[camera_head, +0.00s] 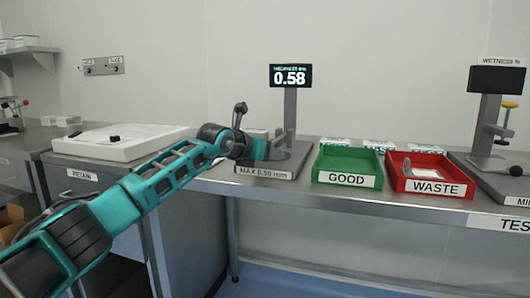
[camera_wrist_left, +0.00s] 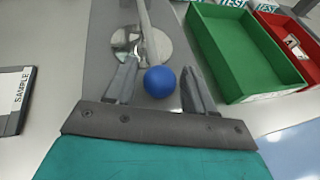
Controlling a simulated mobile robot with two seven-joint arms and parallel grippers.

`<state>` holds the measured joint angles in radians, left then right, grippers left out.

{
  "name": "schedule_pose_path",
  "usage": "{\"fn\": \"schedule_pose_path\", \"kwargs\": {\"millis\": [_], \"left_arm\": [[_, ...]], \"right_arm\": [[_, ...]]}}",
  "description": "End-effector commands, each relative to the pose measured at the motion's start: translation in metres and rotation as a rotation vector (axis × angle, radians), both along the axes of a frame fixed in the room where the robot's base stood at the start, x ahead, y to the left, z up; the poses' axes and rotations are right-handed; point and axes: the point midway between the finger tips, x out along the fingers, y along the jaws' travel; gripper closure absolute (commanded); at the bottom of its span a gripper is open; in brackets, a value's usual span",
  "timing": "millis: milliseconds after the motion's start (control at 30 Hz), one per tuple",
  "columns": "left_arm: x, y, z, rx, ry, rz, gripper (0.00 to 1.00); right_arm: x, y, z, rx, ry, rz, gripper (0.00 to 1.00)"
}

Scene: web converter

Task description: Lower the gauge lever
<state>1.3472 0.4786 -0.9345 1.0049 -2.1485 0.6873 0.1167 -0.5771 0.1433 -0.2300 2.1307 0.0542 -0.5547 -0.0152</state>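The thickness gauge has a dark display (camera_head: 290,76) reading 0.58 on a grey post (camera_head: 290,115). Its base plate carries the label MAX 0.50 mm (camera_head: 264,172). My left gripper (camera_head: 280,152) is over this base in the head view, partly covering it. In the left wrist view a blue ball knob (camera_wrist_left: 160,82), seemingly the lever's end, sits between the two spread fingers of my left gripper (camera_wrist_left: 159,68), with gaps on both sides. A round metal disc (camera_wrist_left: 157,50) lies beyond it. The lever's arm is hard to make out. My right gripper is not in view.
A green GOOD tray (camera_head: 347,180) and a red WASTE tray (camera_head: 432,187), with a labelled piece inside, stand right of the gauge. A wetness tester (camera_head: 495,80) is farther right. A white flat box (camera_head: 120,142) is on the left counter.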

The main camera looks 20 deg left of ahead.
Motion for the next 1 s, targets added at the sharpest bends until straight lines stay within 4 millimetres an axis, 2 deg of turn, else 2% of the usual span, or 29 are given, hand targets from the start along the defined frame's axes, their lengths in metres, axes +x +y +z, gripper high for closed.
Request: {"fn": "schedule_pose_path", "kwargs": {"millis": [300,467,667,1000], "left_arm": [[-0.001,0.001,0.003,-0.001,-0.004,0.001,0.43],[-0.009,0.005,0.006,0.000,-0.004,0.001,0.43],[-0.031,0.012,0.015,0.000,-0.006,0.000,0.43],[-0.081,0.028,0.034,0.000,-0.004,0.002,0.43]], "right_arm": [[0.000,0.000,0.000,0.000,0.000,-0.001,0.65],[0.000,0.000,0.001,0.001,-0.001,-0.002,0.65],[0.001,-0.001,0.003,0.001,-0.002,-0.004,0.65],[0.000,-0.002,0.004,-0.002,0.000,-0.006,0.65]]}}
